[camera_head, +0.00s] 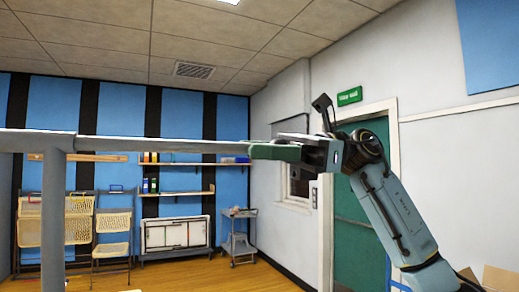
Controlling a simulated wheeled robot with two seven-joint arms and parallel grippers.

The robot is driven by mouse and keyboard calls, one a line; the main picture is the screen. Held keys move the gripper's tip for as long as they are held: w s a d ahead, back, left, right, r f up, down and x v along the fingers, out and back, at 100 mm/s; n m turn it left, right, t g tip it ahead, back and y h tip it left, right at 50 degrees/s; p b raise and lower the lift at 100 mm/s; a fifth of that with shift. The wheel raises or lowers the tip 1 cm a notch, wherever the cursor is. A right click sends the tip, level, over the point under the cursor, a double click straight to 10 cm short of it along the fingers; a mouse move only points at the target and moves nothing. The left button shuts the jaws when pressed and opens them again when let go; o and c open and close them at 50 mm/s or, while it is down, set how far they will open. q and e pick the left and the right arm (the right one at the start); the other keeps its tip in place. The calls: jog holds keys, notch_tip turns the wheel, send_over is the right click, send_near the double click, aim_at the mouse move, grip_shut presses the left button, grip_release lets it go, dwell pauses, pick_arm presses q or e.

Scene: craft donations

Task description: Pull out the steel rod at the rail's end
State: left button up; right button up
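A grey rail (30,141) comes in from the left edge and ends at the top of an upright post (54,220). The slimmer steel rod (160,145) sticks out level from the rail's end and runs right. My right gripper (264,151), with green fingers, is at the rod's far right end and appears shut on it. The fingers hide the rod's tip. The rod's left end is inside or behind the rail's end, so its depth there cannot be seen. My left gripper is out of view.
A green door (352,235) is behind my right arm. Cardboard boxes (500,279) are at lower right. The air around the rod looks clear.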

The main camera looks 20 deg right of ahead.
jog(key=o, duration=0.4)
jog(key=d, duration=1.3)
jog(key=shift+d+b, duration=0.2)
jog(key=shift+b, duration=0.1)
